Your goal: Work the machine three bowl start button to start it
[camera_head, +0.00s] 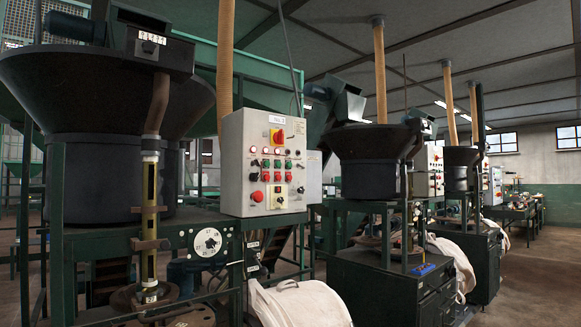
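A light grey control box (240,180) stands near the middle of the view, mounted beside the nearest bowl machine. A small label (280,119) at its top seems to end in a 3, but it is too small to read surely. Below are a red and yellow rotary switch (277,136), a row of lamps, and several small green and red buttons (277,164). A red mushroom button (257,196) sits at the lower left. Which button is the bowl start cannot be read. The large dark bowl (110,90) is to the left. My gripper is not in view.
A dial plate (208,242) and green frame posts (57,230) stand below and left of the box. A pale fabric bag (300,303) bulges at the bottom middle. More bowl machines (370,160) recede to the right. Open floor (545,280) shows at the far right.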

